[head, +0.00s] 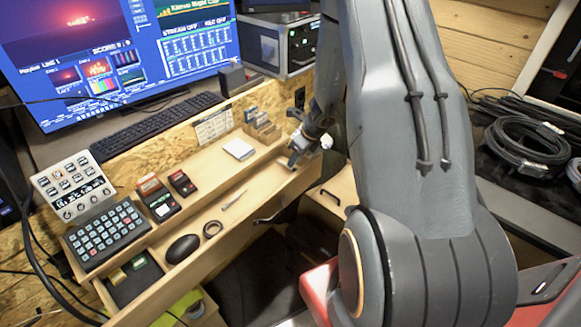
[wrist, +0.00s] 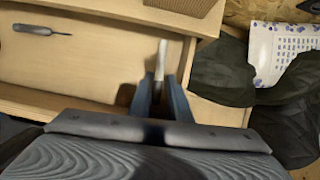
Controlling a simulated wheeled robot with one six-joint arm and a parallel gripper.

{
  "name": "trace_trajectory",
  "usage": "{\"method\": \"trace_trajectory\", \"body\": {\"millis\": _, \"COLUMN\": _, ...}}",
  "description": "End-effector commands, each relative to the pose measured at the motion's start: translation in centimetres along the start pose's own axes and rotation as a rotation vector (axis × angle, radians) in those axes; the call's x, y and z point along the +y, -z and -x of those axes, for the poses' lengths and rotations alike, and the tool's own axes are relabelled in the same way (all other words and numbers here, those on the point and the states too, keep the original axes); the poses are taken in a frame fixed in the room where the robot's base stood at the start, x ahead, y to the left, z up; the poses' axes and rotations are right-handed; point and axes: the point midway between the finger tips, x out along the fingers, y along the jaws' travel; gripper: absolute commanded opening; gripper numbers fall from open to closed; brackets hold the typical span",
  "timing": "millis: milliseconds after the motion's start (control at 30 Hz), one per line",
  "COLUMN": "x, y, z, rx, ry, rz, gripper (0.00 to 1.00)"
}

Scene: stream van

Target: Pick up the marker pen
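The marker pen (wrist: 161,58) is a slim white stick in the wrist view, lying in a shallow wooden drawer near its end wall. My gripper (wrist: 159,78) reaches over the drawer with one dark finger on each side of the pen's near end. A narrow gap seems to show between the fingers and the pen, so it looks open around it. The near end of the pen is partly hidden between the fingers. In the head view my gripper (head: 300,150) is at the far right end of the open drawer, and the pen is hard to make out there.
A thin screwdriver-like tool (wrist: 40,30) lies in the same drawer, with a tape ring (head: 212,229) and black mouse (head: 183,248) farther left in the head view. The drawer walls are close to my gripper. A dark bag (wrist: 220,70) with white printed paper (wrist: 283,48) sits beyond the drawer.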

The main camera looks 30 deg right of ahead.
Motion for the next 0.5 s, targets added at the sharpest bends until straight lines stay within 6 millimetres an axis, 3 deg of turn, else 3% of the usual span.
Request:
{"method": "trace_trajectory", "body": {"millis": 200, "x": 0.1, "y": 0.0, "z": -2.3, "rx": 0.001, "ry": -0.001, "rz": 0.002, "gripper": 0.17}}
{"method": "trace_trajectory", "body": {"millis": 500, "x": 0.0, "y": 0.0, "z": -2.8, "rx": 0.0, "ry": 0.001, "rz": 0.002, "gripper": 0.17}}
